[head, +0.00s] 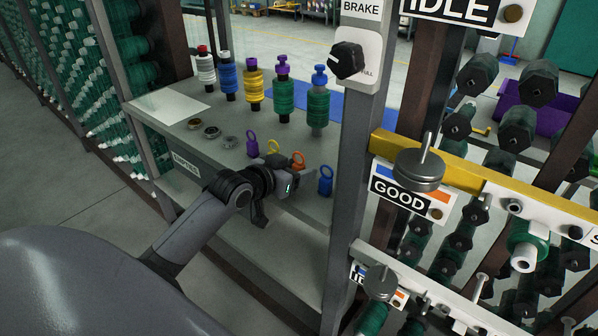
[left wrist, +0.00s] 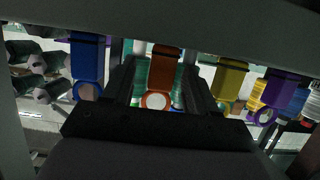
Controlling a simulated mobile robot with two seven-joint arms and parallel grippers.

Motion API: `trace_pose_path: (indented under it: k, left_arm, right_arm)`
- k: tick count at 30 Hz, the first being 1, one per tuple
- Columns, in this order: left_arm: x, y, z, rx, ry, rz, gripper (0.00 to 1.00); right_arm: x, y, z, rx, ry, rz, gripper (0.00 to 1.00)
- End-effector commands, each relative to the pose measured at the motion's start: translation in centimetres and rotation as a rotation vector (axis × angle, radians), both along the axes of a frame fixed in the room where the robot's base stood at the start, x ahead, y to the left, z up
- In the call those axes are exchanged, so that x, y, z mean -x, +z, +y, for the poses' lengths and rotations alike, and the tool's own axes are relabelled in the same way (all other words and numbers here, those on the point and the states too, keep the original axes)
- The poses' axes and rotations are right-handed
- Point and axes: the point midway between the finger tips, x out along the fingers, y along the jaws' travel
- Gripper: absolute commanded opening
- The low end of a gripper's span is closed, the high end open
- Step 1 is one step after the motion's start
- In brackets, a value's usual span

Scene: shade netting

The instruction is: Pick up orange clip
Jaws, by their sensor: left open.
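The orange clip (head: 298,160) stands on the grey shelf, in a row between the yellow clip (head: 273,147) and the blue clip (head: 325,180). My left gripper (head: 284,182) is low at the shelf's front edge, just in front of the orange clip, and partly hides it in the head view. In the left wrist view the orange clip (left wrist: 162,70) lies between the two dark open fingers, with its ring toward the bottom of the picture. I cannot tell whether the fingers touch it. My right gripper is not in view.
A purple clip (head: 252,145) stands left of the yellow one. Several thread spools, such as the yellow spool (head: 253,87), stand behind. Small metal rings (head: 211,131) and a white sheet (head: 172,106) lie left. A grey post (head: 350,185) rises close on the right.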

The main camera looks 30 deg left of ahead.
Motion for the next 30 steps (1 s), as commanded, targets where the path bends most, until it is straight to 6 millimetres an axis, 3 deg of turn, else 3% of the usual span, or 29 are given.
trace_pose_path:
  k: [6, 16, 21, 30]
  left_arm:
    - [-2.2, -1.0, -0.1, 0.001, 0.000, -0.001, 0.57]
    - [-2.6, -1.1, -0.2, 0.000, 0.000, 0.000, 0.57]
    - [-2.6, -1.1, -0.2, 0.000, 0.000, 0.000, 0.03]
    - [-2.5, -1.0, -0.1, -0.001, 0.001, 0.000, 0.03]
  right_arm:
    - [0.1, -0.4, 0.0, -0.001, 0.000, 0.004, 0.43]
    - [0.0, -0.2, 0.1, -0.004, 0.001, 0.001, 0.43]
    - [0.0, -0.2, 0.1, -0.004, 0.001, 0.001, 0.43]
    - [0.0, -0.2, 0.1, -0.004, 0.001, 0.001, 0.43]
